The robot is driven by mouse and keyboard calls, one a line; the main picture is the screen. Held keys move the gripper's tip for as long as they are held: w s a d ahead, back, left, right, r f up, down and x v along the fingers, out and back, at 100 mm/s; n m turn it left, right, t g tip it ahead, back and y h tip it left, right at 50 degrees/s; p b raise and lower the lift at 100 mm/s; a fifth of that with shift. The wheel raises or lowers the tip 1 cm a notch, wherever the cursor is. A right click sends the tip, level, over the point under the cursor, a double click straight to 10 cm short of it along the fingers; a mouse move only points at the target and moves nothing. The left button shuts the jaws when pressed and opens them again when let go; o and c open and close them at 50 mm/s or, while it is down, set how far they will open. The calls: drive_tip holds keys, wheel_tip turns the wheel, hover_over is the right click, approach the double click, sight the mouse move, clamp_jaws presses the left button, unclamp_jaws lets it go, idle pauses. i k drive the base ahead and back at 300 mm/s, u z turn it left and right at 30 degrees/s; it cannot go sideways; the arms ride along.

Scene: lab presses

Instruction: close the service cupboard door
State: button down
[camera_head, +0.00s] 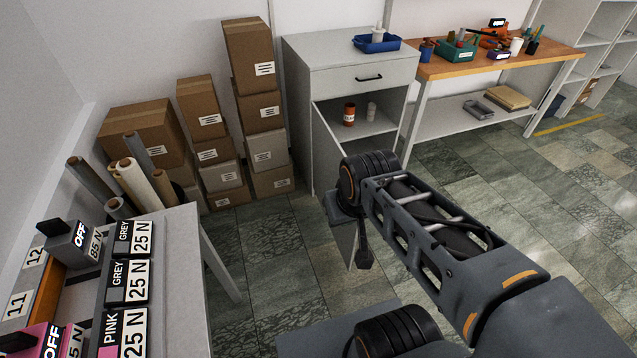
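The service cupboard (345,50) is a grey cabinet with a closed top drawer. Its door (326,150) is hinged on the left and stands wide open towards me, so the shelf inside shows. An orange-red jar and a pale bottle stand on that shelf. My arm's dark wrist covers the middle and free edge of the door.
Stacked cardboard boxes (248,100) stand left of the cupboard. A table (185,270) with labelled blocks and upright rolls beside it is at the front left. A wooden-topped bench (470,65) stands to the right. The tiled floor between is clear.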

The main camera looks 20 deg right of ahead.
sight(328, 153)
drive_tip(key=u, duration=0.65)
drive_tip(key=i, duration=0.85)
drive_tip(key=u, duration=0.1)
